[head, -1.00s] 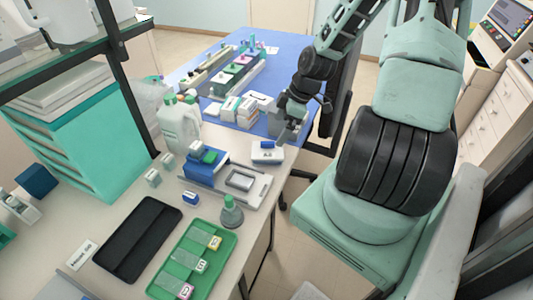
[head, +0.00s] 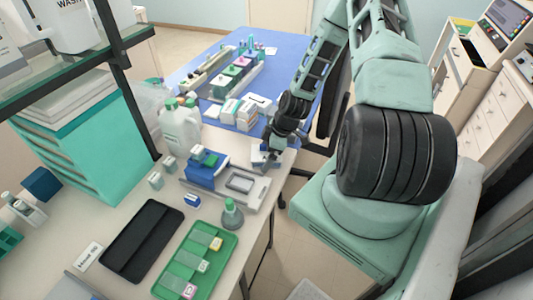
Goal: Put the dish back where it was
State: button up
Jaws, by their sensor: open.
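A small white block-shaped dish (head: 257,158) with blue markings sits at the right edge of the near bench, beside the blue mat; I take it to be the dish. My gripper (head: 272,157) is open, low over the dish's right side, and hides part of it. I cannot tell whether the fingers touch it.
A blue block (head: 202,170) and a grey tray-like device (head: 243,186) stand just left of the gripper. White boxes (head: 240,113) and a large bottle (head: 180,128) are behind.

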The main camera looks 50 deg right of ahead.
jog(key=shift+f, duration=0.2)
jog(key=c, duration=1.1)
jog(key=shift+c, duration=0.8)
jog(key=shift+r, duration=0.15)
